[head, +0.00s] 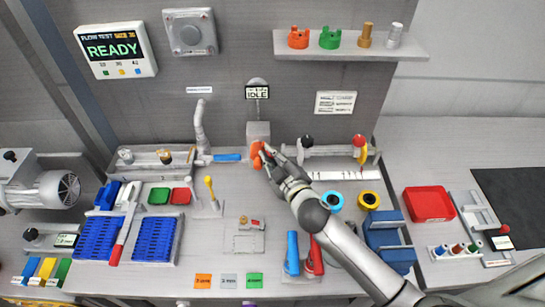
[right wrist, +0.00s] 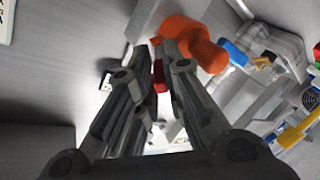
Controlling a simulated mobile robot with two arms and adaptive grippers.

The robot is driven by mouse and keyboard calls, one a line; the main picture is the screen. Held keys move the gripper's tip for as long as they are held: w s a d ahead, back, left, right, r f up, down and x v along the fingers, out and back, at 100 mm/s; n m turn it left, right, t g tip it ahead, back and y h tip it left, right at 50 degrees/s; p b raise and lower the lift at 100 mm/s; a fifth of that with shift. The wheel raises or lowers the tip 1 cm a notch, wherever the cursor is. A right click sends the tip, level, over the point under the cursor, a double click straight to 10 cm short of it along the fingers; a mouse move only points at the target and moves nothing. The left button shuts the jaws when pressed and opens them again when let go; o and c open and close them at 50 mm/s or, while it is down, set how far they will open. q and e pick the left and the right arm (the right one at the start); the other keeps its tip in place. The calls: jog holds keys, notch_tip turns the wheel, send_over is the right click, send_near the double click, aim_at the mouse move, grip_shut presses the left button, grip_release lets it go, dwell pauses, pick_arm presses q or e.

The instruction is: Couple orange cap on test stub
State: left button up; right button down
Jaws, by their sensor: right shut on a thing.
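An orange cap (head: 256,155) is at the front of the grey block (head: 258,131) on the back wall, where the test stub appears to be. The stub itself is mostly hidden, and I cannot tell whether the cap is seated on it. My right gripper (head: 270,156) reaches in from the lower right with its fingertips at the cap. In the right wrist view, the fingers (right wrist: 163,48) are nearly together at the edge of the orange cap (right wrist: 203,50). A small red piece (right wrist: 158,76) shows between them. My left gripper is not in view.
An "IDLE" display (head: 257,92) hangs above the block. A shelf above holds another orange coupling (head: 298,38) and a green one (head: 330,39). The bench centre-left holds blue baskets (head: 154,239).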

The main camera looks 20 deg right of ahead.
jog(key=c, duration=1.5)
grip_release()
jog(key=shift+s, duration=0.1)
jog(key=v, duration=1.2)
jog(key=shift+w, duration=0.2)
